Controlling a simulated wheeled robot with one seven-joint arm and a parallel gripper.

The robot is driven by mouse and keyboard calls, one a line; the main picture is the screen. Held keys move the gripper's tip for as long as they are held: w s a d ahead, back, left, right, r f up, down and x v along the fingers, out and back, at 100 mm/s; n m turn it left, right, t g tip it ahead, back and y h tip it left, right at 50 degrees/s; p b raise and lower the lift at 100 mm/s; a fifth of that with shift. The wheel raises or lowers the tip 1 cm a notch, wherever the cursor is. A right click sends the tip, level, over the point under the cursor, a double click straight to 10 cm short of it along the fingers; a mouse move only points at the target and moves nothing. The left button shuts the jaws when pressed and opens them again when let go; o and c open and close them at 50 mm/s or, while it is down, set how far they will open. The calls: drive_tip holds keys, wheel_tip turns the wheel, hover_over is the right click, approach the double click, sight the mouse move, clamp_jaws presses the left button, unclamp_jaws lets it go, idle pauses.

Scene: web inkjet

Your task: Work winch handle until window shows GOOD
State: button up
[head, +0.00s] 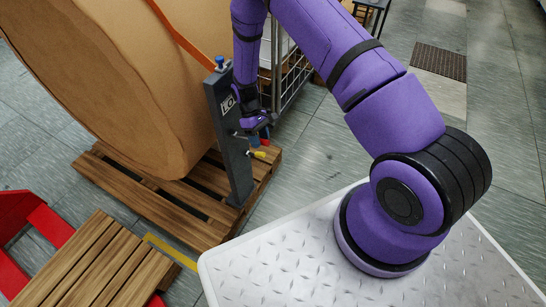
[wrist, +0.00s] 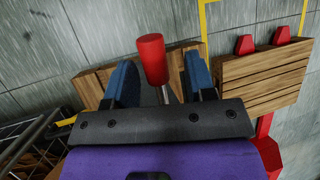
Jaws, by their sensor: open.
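A dark grey post (head: 231,150) stands at the pallet's edge beside the big brown roll. The window (head: 228,104) near its top shows letters that look like "LO"; the rest is cut off or unclear. The winch handle has a red grip (wrist: 151,58) on a thin metal rod. In the wrist view it stands between the two blue fingers of my gripper (wrist: 159,73), which are apart, with gaps visible on both sides. In the head view my gripper (head: 259,128) is beside the post and hides most of the handle.
An orange strap (head: 181,35) runs over the brown roll (head: 110,85) to the post, which has a blue knob (head: 219,61) on top. A yellow-tipped lever (head: 259,154) sticks out low. A wire cage (head: 292,75) stands behind. A red pallet jack (head: 45,222) is at left.

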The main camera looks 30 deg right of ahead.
wheel_tip(320, 180, up, 2)
drive_tip(key=shift+w, duration=0.1)
drive_tip(key=s+r, duration=0.1)
drive_tip(key=s, duration=1.5)
drive_tip(key=shift+s+a+r, duration=0.1)
